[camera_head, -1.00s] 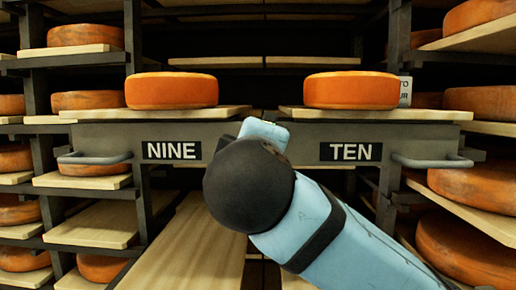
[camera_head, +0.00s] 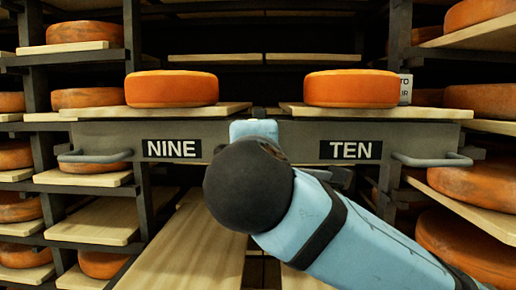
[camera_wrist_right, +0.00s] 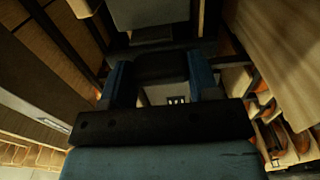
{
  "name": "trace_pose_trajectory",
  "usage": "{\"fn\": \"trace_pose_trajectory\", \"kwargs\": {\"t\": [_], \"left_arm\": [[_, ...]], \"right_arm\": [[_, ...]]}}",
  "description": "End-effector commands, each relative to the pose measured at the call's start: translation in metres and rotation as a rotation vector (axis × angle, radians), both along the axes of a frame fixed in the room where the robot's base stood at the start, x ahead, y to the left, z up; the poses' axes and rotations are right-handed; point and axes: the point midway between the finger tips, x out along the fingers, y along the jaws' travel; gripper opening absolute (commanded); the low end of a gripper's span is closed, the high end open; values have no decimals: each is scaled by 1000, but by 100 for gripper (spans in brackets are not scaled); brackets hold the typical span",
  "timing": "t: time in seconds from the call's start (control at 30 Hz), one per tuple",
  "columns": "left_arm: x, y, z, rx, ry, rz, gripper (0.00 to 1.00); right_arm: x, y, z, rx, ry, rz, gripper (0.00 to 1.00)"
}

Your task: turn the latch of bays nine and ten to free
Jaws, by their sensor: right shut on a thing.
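A grey front panel (camera_head: 287,137) spans bays nine and ten, with a NINE label (camera_head: 171,149) on the left and a TEN label (camera_head: 350,150) on the right. My right arm comes in from the lower right and its wrist covers the panel's middle, so the latch and its setting are hidden in the head view. In the right wrist view, my right gripper (camera_wrist_right: 160,78) has its blue fingers on either side of a dark piece (camera_wrist_right: 160,64), which I take to be the latch handle. It is shut on it. My left gripper is not in view.
Orange cheese wheels sit on boards above NINE (camera_head: 172,89) and TEN (camera_head: 352,88). Grey bar handles stick out at the panel's left (camera_head: 93,156) and right (camera_head: 432,160). Racks of cheese flank both sides. A long wooden board (camera_head: 190,255) runs below.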

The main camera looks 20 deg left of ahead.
Motion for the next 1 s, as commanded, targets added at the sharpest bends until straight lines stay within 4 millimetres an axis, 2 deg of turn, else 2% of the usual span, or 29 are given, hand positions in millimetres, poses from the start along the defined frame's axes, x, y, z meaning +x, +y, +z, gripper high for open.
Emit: {"fn": "trace_pose_trajectory", "kwargs": {"t": [0.13,0.17,0.23,0.27,0.53,0.67,0.77,1.0], "left_arm": [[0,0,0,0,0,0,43],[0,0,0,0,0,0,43],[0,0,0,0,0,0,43],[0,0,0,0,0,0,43],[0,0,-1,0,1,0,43],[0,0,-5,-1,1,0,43],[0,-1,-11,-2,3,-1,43],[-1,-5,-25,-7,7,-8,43]], "right_arm": [[0,0,-1,-3,1,1,32],[0,1,-1,-3,1,1,62],[0,0,-1,-2,0,1,78],[0,0,-1,-2,0,1,81],[-1,0,-1,0,0,1,81],[-11,-2,-1,2,-2,3,81],[-27,-6,-3,2,-1,5,81],[-81,-22,-3,2,-3,6,81]]}}
